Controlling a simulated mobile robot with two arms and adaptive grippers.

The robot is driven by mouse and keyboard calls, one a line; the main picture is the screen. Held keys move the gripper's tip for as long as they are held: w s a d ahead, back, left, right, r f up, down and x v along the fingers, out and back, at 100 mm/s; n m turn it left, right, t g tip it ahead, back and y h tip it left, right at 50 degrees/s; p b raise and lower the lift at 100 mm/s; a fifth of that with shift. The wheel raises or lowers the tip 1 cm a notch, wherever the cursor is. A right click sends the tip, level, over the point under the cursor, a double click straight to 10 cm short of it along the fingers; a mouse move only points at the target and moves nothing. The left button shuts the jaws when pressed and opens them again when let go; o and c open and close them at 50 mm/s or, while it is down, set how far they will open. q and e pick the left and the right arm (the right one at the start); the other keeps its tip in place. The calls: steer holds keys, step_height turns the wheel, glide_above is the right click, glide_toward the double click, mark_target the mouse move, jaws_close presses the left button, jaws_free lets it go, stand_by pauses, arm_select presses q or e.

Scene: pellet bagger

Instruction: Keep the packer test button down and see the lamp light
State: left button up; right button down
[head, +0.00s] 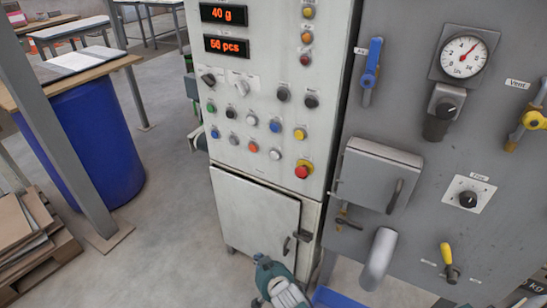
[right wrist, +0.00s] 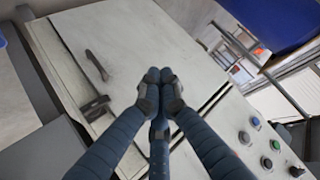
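The pale control cabinet (head: 247,150) carries rows of coloured buttons, such as green (head: 211,107), blue (head: 275,126), yellow (head: 300,134) and red (head: 302,171). Three lamps stand in a column at its top right: amber (head: 308,12), orange (head: 306,37) and red (head: 304,59); none clearly glows. Labels are too small to read, so I cannot tell which button is the packer test. My right gripper (head: 283,291) is low in front of the cabinet door, below and apart from the buttons. In the right wrist view its fingertips (right wrist: 160,79) meet, holding nothing visible. My left gripper is out of view.
Two displays (head: 226,45) read "40 g" and "56 pcs". The cabinet door (head: 255,222) has a dark handle (head: 303,236). A grey panel (head: 440,180) with a gauge (head: 464,55), valves and a protruding pipe (head: 379,258) stands to the right. A blue drum (head: 95,145) is at left.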

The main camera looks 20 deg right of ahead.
steer(key=w+d+r+m+t, duration=0.1)
steer(key=w+r, duration=0.2)
steer(key=r, duration=0.5)
steer(key=w+d+r+m+t+h, duration=0.1)
steer(key=w+r, duration=0.3)
steer(key=r, duration=0.5)
steer(key=w+d+r+m+t+h, duration=0.1)
steer(key=w+r+m+t, duration=0.1)
steer(key=r, duration=0.6)
steer(key=shift+w+d+r+t, duration=0.2)
steer(key=shift+w+t, duration=0.3)
steer(key=shift+w, duration=0.4)
